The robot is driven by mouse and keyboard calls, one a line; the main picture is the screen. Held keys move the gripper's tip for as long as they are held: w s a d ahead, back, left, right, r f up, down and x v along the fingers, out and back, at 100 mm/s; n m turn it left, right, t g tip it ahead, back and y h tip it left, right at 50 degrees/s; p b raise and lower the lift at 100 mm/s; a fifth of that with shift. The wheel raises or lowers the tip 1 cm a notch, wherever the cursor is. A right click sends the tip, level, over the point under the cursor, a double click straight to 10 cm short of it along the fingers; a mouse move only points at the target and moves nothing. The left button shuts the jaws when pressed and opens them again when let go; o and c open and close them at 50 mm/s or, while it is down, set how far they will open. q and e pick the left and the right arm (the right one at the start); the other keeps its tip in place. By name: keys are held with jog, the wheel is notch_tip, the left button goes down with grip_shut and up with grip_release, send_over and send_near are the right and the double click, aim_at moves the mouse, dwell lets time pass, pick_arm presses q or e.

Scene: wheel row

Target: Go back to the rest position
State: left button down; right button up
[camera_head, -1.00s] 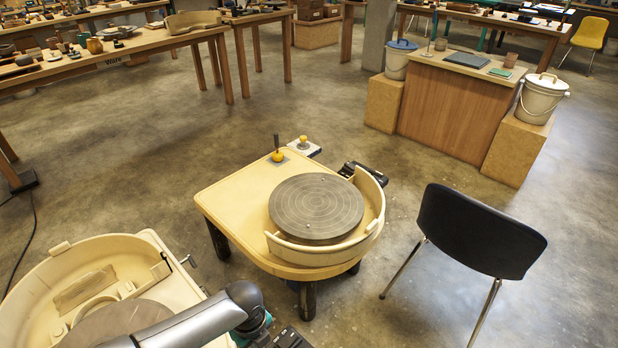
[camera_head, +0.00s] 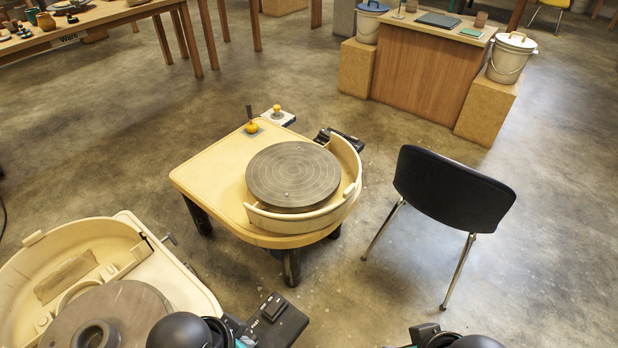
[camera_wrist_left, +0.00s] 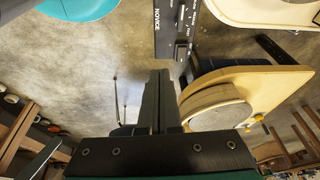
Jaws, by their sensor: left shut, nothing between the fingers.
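My left gripper (camera_wrist_left: 158,76) shows in the left wrist view. Its two dark fingers are closed together with nothing between them, apart from the wheels and other things. In the head view, my left arm (camera_head: 180,332) is low at the bottom edge, by the near pottery wheel, and its fingers cannot be made out. Part of my right arm (camera_head: 470,342) shows at the bottom right of the head view. Its gripper fingers are out of sight.
A near pottery wheel (camera_head: 142,308) stands at bottom left, with a black pedal box (camera_head: 270,322) beside it. A second wheel (camera_head: 292,176) stands ahead. A black chair (camera_head: 452,188) is right of it. A counter (camera_head: 425,72) stands behind. Concrete floor (camera_head: 400,290) lies open between.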

pick_arm(q)
jog(key=s+a+r+n+y, duration=0.1)
jog(key=s+a+r+n, duration=0.2)
jog(key=a+n, duration=0.2)
notch_tip(320, 180, down, 21)
jog(key=a+p, duration=0.1)
jog(key=a, duration=0.1)
pick_arm(e)
notch_tip(320, 180, down, 21)
jog(key=d+g, duration=0.1)
jog(key=d, duration=0.1)
pick_arm(q)
jog(key=s+a+f+y+p, duration=0.1)
jog(key=s+a+f, duration=0.4)
jog(key=s+f, duration=0.6)
jog(key=shift+s+f+m+g, duration=0.15)
jog(key=shift+f+m+g, duration=0.2)
jog(key=shift+m+g, duration=0.05)
pick_arm(e)
jog(key=s+d+f+h, duration=0.1)
jog(key=s+d+f, duration=0.4)
jog(key=s+f, duration=0.7)
jog(key=shift+s+d+g, duration=0.15)
jog(key=shift+d+g, duration=0.25)
